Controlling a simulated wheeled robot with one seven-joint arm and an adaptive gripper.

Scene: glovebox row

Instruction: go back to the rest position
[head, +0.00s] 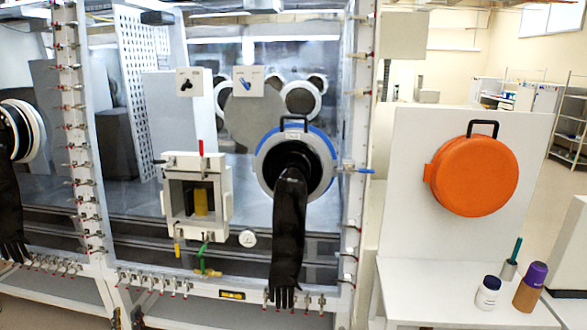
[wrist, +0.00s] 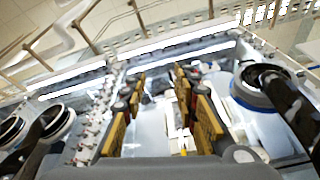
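My gripper (wrist: 160,90) shows in the wrist view, its fingers with yellow-brown pads spread apart on the left and right. It is open, and I see nothing held between the pads. The glovebox front, tilted in this view, shows behind and between the fingers. My arm and gripper do not show in the head view.
A glovebox port with a blue ring (head: 326,160) and a hanging black glove (head: 288,230) faces me. A small open transfer box (head: 222,175) is left of it. An orange cover (head: 473,175) hangs on a white panel above a shelf (head: 450,295) with a white jar (head: 488,292) and a purple-capped bottle (head: 530,287).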

